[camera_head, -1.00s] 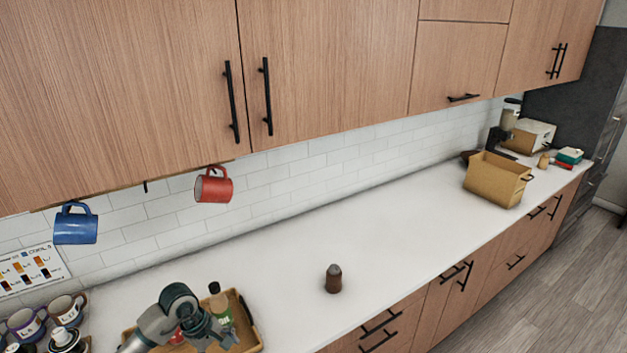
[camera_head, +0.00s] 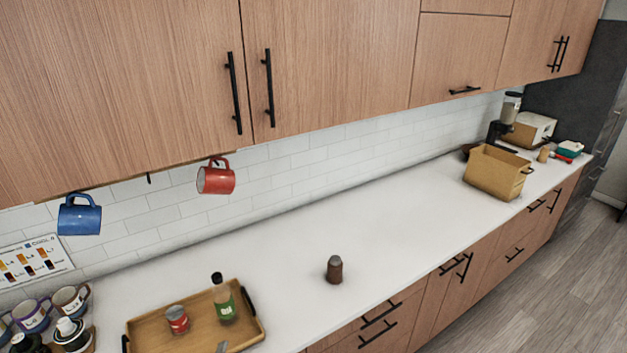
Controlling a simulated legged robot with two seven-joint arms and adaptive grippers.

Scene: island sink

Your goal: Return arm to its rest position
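Neither of my grippers shows in the head view now, and no arm is clearly in the picture. A wooden tray (camera_head: 155,335) with black handles sits on the white counter at the lower left. In it stand a red can (camera_head: 177,320) and a bottle with a green label and dark cap (camera_head: 224,300). A small grey piece (camera_head: 222,347) shows at the tray's front edge; I cannot tell what it is. A brown shaker (camera_head: 334,269) stands upright alone on the counter, right of the tray.
A blue mug (camera_head: 80,215) and a red mug (camera_head: 216,178) hang under the upper cabinets. Several mugs (camera_head: 33,315) stand at the far left. A tan box (camera_head: 493,172) and a coffee machine (camera_head: 505,122) stand at the far right.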

